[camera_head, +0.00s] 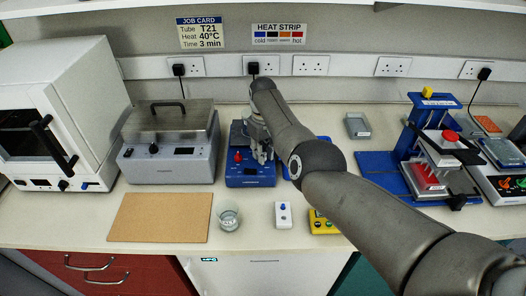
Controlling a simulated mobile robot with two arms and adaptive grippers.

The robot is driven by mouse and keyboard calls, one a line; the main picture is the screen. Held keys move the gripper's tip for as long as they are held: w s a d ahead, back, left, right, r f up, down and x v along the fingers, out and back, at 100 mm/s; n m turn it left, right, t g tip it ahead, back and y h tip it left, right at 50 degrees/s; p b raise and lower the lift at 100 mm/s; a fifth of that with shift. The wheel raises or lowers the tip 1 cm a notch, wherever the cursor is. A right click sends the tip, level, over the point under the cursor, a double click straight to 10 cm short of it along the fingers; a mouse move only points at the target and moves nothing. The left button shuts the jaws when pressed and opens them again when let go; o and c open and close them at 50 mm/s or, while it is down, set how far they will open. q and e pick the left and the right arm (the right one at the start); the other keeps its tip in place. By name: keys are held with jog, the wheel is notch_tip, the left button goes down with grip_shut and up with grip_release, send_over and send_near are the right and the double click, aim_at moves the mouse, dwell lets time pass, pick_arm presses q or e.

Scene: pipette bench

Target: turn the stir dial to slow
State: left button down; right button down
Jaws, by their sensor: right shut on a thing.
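A blue bench unit (250,181) stands mid-bench with a red knob (238,157) on the left of its front and a small dark display below. My right gripper (262,158) reaches down over the right side of this unit. It is shut at the place of the stir dial, to the right of the red knob. The fingers hide the dial, so its pointer and setting cannot be read. My left gripper is not in view.
A grey lidded bath (170,163) stands close on the left. A cork mat (160,217), a glass beaker (229,218) and a white switch box (283,215) lie in front. A blue press stand (378,171) is at the right. My right arm covers part of the bench.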

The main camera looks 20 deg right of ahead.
jog(key=m, duration=0.7)
jog(key=shift+w+r, duration=0.1)
dwell(0.6)
jog(key=c, duration=1.3)
grip_release()
jog(key=shift+o, duration=0.2)
